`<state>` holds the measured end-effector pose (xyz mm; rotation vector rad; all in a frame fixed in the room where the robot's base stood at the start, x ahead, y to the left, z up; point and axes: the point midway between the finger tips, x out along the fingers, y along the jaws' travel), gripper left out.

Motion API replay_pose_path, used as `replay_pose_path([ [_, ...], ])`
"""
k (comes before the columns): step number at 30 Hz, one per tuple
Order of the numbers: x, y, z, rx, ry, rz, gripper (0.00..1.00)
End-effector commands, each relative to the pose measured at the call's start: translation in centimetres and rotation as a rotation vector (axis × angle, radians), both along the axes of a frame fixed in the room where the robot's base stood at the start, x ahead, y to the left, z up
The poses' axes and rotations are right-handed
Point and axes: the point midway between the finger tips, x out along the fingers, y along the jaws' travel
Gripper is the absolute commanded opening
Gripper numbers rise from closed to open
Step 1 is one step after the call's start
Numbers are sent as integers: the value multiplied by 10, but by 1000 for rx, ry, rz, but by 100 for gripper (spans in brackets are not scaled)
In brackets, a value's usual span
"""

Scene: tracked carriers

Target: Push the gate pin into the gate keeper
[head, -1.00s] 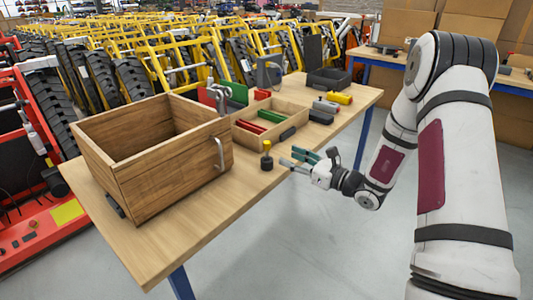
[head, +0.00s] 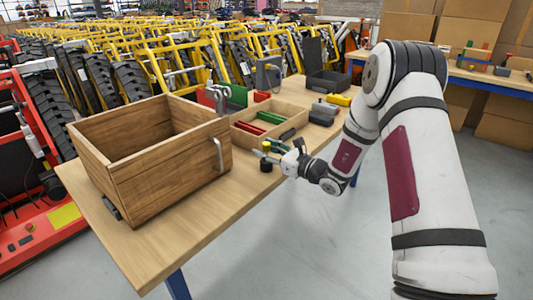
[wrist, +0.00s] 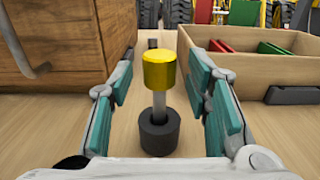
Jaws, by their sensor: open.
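A pin with a yellow cap (wrist: 159,70) and a grey shaft stands upright in a round black base (wrist: 158,132) on the table. I take these for the gate pin and gate keeper; the base also shows in the head view (head: 266,166), near the table's right edge. A length of shaft shows between cap and base. My gripper (wrist: 160,92) is open with teal-padded fingers, one on each side of the pin, with gaps on both sides. In the head view my gripper (head: 279,149) is at the pin from the right and partly overlaps it.
A wooden box with a metal handle (head: 218,154) stands left of the pin. A low wooden tray (head: 283,118) with red and green pieces lies behind it. A dark bin (head: 328,80) and a yellow item (head: 338,99) are farther back. The table front (head: 190,236) is bare.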

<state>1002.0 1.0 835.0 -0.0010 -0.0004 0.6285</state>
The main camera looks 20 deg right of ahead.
Motion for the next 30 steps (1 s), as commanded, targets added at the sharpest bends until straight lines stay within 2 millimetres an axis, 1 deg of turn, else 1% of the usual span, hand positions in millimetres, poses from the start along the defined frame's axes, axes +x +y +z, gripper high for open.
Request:
replay_pose_path([
  [2,0,0,0,0,0,0,44],
  [3,0,0,0,0,0,0,42],
  [5,0,0,0,0,0,0,29],
  [6,0,0,0,0,0,0,20],
  [9,-1,0,0,0,0,0,0],
  [17,-1,0,1,0,0,0,0],
  [20,-1,-1,4,0,-1,0,0],
  [23,-1,-1,16,1,-3,-1,0],
  [30,-1,-1,62,-2,-4,0,0],
])
